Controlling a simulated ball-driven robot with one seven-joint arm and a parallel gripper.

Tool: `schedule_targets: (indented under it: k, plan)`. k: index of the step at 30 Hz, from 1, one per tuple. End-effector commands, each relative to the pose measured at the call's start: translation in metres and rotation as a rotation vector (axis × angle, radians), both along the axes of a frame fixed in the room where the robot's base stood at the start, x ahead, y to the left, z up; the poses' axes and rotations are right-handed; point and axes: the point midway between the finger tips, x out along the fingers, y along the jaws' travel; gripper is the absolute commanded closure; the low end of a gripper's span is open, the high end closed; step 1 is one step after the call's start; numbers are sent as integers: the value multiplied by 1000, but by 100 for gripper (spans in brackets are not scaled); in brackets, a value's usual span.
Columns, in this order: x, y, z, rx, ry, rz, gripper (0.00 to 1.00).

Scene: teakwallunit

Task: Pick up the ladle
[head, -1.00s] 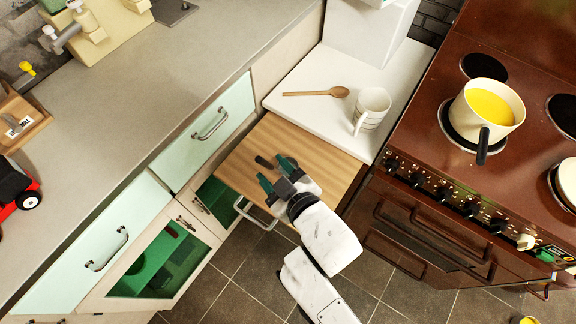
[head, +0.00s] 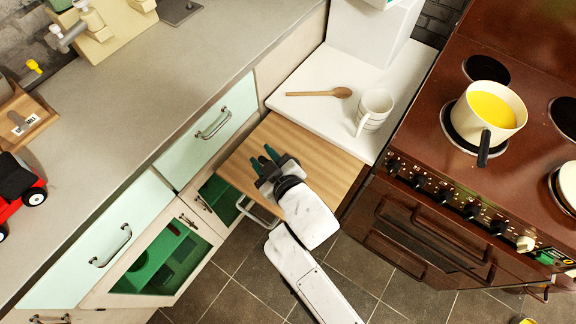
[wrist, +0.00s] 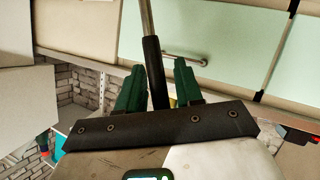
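A long thing with a black handle and a thin metal stem, which I take to be the ladle (wrist: 153,68), shows in the wrist view. Its handle lies between the two green fingers of my gripper (wrist: 158,75), and its far end runs out of the top of the picture. The fingers are apart, with a gap visible beside the handle on the right. In the head view my gripper (head: 264,160) is over the wooden board (head: 325,165). The ladle cannot be made out clearly there, and its bowl is not visible.
A wooden spoon (head: 320,93) and a striped mug (head: 374,111) rest on the white counter behind the board. The brown stove (head: 430,150) with a pot (head: 490,113) stands to the right. Pale green drawers (head: 210,130) are to the left.

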Motion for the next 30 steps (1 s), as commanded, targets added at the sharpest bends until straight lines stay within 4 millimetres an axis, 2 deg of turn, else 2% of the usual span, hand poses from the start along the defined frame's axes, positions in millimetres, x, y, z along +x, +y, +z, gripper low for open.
schedule_targets:
  k: [1, 11, 23, 29, 30]
  plan:
    - [0, 0, 0, 0, 0, 0, 70]
    - [0, 0, 0, 0, 0, 0, 100]
    - [0, 0, 6, 0, -2, 0, 100]
    - [1, 0, 32, 4, -6, -1, 100]
    - [-5, -1, 39, 2, -5, 1, 100]
